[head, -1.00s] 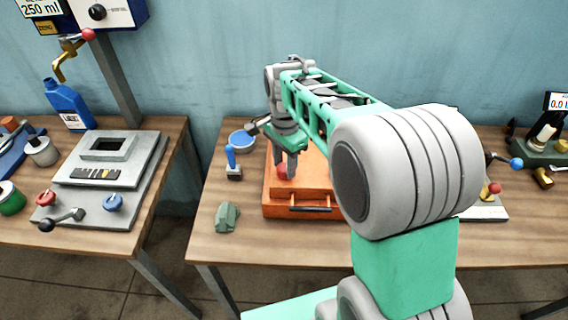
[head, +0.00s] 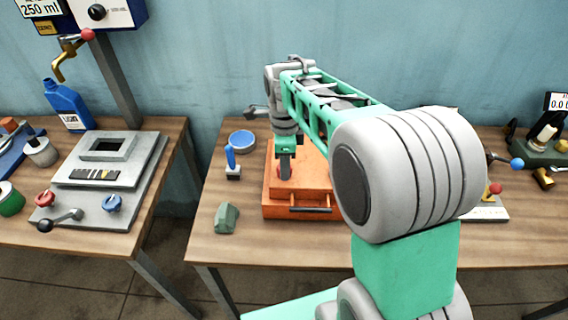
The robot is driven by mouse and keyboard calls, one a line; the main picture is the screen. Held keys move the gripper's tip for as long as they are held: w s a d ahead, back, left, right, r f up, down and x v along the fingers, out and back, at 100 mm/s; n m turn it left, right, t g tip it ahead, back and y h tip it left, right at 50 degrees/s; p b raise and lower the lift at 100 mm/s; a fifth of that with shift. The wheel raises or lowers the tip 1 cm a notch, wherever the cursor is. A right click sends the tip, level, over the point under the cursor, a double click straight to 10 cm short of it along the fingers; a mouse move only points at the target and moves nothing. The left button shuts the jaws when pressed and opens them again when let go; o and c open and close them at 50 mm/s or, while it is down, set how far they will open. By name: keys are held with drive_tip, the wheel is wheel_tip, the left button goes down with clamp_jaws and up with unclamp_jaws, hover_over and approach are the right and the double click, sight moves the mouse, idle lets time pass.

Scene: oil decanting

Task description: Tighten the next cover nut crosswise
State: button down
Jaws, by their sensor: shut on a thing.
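An orange box-like housing (head: 318,211) with a dark front handle stands on the right-hand workbench. My gripper (head: 285,176) points straight down at the left part of its top. Its fingers are shut around a small red knob-like nut (head: 277,174), mostly hidden behind the fingers. The other nuts and much of the cover are hidden behind my arm.
Left of the housing are a blue-handled tool (head: 231,158), a blue bowl (head: 242,140) and a green block (head: 226,217). The left bench holds a grey plate (head: 150,185) with knobs and a blue bottle (head: 69,107). The bench front near the green block is clear.

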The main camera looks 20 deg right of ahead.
drive_tip(key=shift+w+r, duration=0.1)
idle(0.3)
drive_tip(key=c, duration=0.9)
unclamp_jaws()
wheel_tip(320, 180, up, 8)
drive_tip(key=shift+f+b, duration=0.15)
drive_tip(key=shift+b, duration=0.35)
